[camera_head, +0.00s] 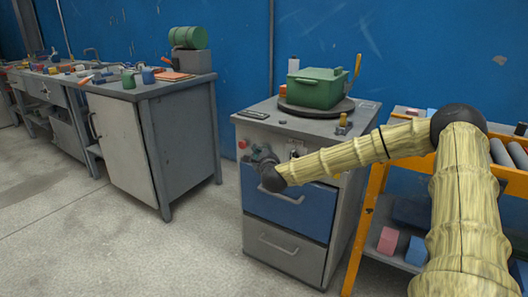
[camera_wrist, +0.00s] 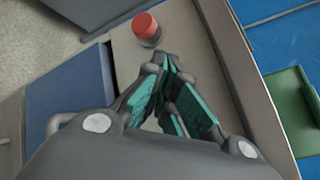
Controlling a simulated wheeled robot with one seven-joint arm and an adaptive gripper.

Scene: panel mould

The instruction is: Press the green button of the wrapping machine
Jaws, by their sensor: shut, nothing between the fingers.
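The wrapping machine (camera_head: 255,190) is a grey cabinet with a blue drawer front and a dark turntable on top. A red button (camera_head: 243,144) sits at the upper left of its front; in the wrist view the red button (camera_wrist: 148,28) stands just beyond my fingertips, slightly left. My gripper (camera_head: 250,154) is at the upper front panel, just right of and below the red button. In the wrist view its teal-padded fingers (camera_wrist: 168,62) are closed together and empty. I see no green button in either view; my gripper hides part of the panel.
A green lidded box (camera_head: 316,92) stands on the turntable (camera_head: 345,109). A grey workbench (camera_head: 125,150) with scattered tools is at the left. An orange-framed shelf (camera_head: 366,215) stands close on the right. The floor in front is clear.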

